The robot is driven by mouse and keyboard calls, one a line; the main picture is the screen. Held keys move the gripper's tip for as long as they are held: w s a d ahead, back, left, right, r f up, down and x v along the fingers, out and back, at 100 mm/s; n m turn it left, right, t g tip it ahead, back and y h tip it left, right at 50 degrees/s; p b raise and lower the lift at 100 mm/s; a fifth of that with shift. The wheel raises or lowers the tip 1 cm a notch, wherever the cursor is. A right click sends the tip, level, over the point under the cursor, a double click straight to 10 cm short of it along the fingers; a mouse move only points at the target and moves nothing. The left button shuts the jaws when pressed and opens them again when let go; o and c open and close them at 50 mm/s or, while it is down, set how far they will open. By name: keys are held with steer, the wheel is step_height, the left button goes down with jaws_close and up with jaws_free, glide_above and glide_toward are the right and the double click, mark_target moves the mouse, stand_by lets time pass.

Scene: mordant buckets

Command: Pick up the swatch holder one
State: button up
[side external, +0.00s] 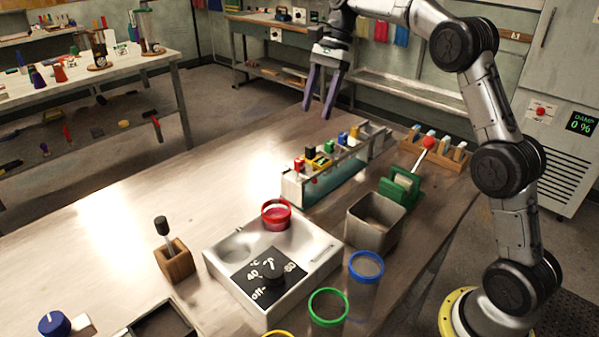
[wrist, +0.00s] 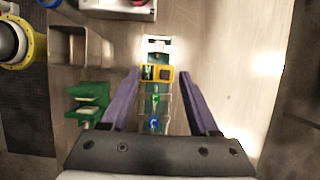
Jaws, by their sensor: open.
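My gripper (side external: 316,113) is open and empty, with its purple fingers pointing down above the long trough (side external: 340,178). In the wrist view my gripper (wrist: 160,74) has a finger on each side of the trough, apart from its contents. Several small coloured holders stand in a row in the trough: a red-topped one (side external: 299,164), a yellow and black one (side external: 319,161), a green one (side external: 329,147) and blue and yellow ones behind. The wrist view shows the yellow one (wrist: 166,73) between the fingertips. I cannot read which holder is number one.
A wooden rack (side external: 437,151) is at the right. A hotplate (side external: 270,262) with a red ring (side external: 276,212) is in front. The table's left is mostly clear.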

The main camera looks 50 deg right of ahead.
glide_above(300, 159)
steer(key=d, duration=0.3)
step_height(300, 159, down, 7)
steer(key=x, duration=0.3)
steer(key=shift+s+a+f, duration=0.1)
steer(key=shift+a+f, duration=0.05)
steer(key=shift+a, duration=0.35)
steer(key=shift+a+f, duration=0.25)
steer(key=shift+f, duration=0.4)
steer(key=shift+c, duration=0.3)
jaws_close()
